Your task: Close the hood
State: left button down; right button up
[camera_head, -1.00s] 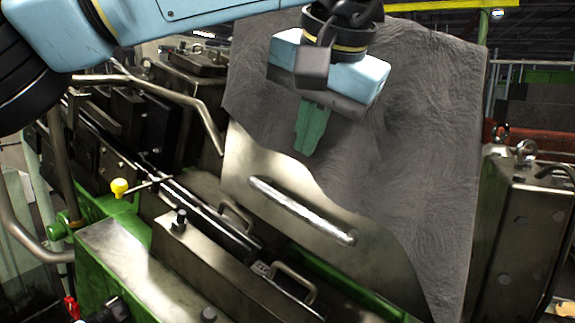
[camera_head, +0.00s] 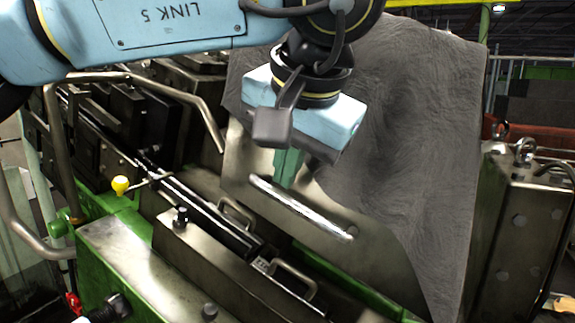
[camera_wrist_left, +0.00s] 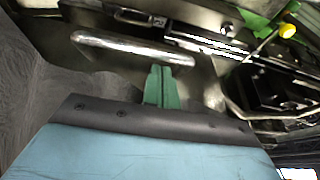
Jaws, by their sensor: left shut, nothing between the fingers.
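The hood (camera_head: 415,130) is a large dark grey, wrinkled panel at centre right, with a bare metal lower part. A bright metal handle bar (camera_head: 302,208) runs slantwise across that metal part. It also shows in the left wrist view as the handle (camera_wrist_left: 130,48) at upper left. My left gripper (camera_head: 287,172) has green fingers pointing down, just above the handle's upper left end in the head view. In the left wrist view its shut fingers (camera_wrist_left: 161,80) sit close to the handle's right part, holding nothing. I cannot tell whether they touch it. My right gripper is not in view.
Left of the hood lies the machine bed with small grab handles (camera_head: 293,280). A bent metal pipe rail (camera_head: 150,88) and a yellow-knobbed lever (camera_head: 120,185) stand at the left. A metal box (camera_head: 525,220) with lifting eyes stands at the right.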

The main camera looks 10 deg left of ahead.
pick_arm(q)
jog(key=s+a+f+t+h+b, duration=0.1)
jog(key=a+f+t+b, duration=0.1)
jog(key=f+b, duration=0.4)
jog(key=s+a+f+m+t+h+b, duration=0.1)
jog(key=a+f+b, duration=0.3)
jog(key=b, duration=0.5)
jog(key=shift+s+f+t, duration=0.45)
jog(key=shift+f+t, duration=0.15)
jog(key=shift+f, duration=0.3)
jog(key=shift+d, duration=0.1)
